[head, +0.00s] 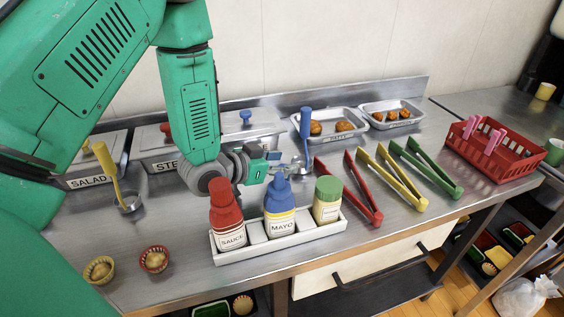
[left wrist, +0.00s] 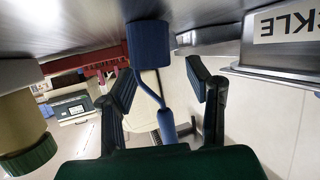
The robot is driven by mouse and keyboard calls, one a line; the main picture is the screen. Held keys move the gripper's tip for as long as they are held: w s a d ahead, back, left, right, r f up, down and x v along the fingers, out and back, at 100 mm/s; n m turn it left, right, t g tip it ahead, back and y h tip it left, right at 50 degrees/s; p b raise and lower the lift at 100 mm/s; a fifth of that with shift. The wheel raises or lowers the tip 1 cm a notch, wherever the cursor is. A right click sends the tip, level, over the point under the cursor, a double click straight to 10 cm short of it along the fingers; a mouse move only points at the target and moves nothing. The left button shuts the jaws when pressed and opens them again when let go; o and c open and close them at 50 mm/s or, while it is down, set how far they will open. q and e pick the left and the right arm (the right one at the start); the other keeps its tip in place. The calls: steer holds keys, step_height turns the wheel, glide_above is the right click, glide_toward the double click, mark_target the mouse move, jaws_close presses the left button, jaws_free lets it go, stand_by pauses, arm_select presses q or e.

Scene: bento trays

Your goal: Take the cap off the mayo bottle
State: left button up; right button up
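The mayo bottle (head: 281,222) stands upright in the white rack, with its blue cap (head: 278,187) on. A blue-handled ladle (head: 305,124) stands on the counter beyond the gripper. A blue ladle (left wrist: 166,127) also shows between the fingers in the left wrist view, without visible finger contact. The mayo bottle cannot be made out there. My right gripper is out of view.
The white rack (head: 256,253) also holds a red sauce bottle (head: 226,212) and a green-capped bottle (head: 327,199). Red tongs (head: 352,194) lie to the right. A yellow ladle (head: 109,168) and two small cups stand left. Metal trays line the back.

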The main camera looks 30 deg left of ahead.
arm_select(q)
steer(key=shift+s+d+f+g, duration=0.2)
steer(key=shift+s+f+g, duration=0.15)
steer(key=shift+f, duration=0.3)
steer(key=shift+r, duration=0.3)
steer(key=shift+a+r+p, duration=0.15)
steer(key=shift+r+p, duration=0.05)
steer(key=shift+p, duration=0.25)
steer(key=p+v, duration=0.1)
steer(key=v, duration=0.9)
steer(key=shift+w+a+r, duration=0.1)
steer(key=shift+p+v, duration=0.4)
steer(key=shift+v, duration=0.4)
